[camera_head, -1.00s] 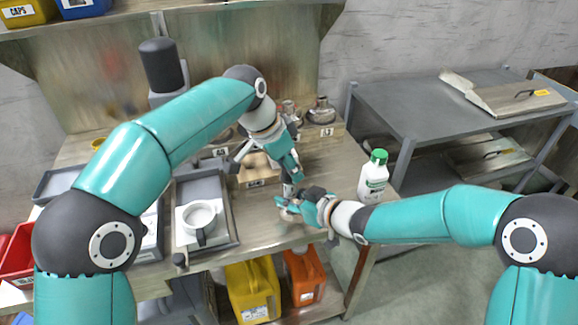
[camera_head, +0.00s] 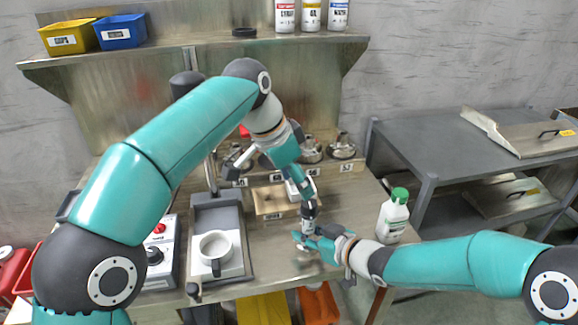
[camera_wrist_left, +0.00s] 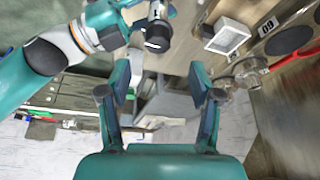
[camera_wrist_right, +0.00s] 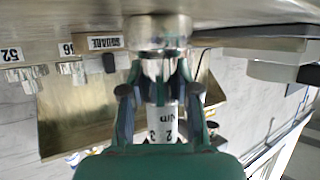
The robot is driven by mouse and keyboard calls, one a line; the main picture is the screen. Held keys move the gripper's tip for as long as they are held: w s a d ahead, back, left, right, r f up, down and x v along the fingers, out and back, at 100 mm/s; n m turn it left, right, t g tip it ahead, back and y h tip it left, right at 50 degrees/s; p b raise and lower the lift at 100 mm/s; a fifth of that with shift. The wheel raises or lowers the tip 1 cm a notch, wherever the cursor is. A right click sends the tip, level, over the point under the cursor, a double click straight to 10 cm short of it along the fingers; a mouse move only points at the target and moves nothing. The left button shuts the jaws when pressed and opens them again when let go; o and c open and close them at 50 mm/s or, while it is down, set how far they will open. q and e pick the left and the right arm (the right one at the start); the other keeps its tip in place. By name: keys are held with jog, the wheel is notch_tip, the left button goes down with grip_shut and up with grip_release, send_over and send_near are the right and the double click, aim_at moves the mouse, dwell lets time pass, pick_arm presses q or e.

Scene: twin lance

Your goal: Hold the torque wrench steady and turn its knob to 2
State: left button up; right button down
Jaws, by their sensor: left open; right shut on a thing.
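The torque wrench (camera_wrist_right: 162,122) is a silver and black upright tool with a pale numbered sleeve; a 2, a 3 and unit letters show in the right wrist view. My right gripper (camera_wrist_right: 160,94) has one finger on each side of it and is shut on it. In the head view the right gripper (camera_head: 302,240) is low at the wrench, near the table's front. My left gripper (camera_wrist_left: 160,82) is open. The wrench's dark round end (camera_wrist_left: 157,42) shows beyond its fingertips, roughly centred between them. The setting mark is too small to read.
A white mug (camera_head: 213,249) stands in a grey tray left of the grippers. A green-capped bottle (camera_head: 393,217) stands near my right forearm. A side table (camera_head: 440,150) is at right.

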pick_arm(q)
jog(key=shift+v, duration=2.1)
jog(key=shift+w, duration=0.1)
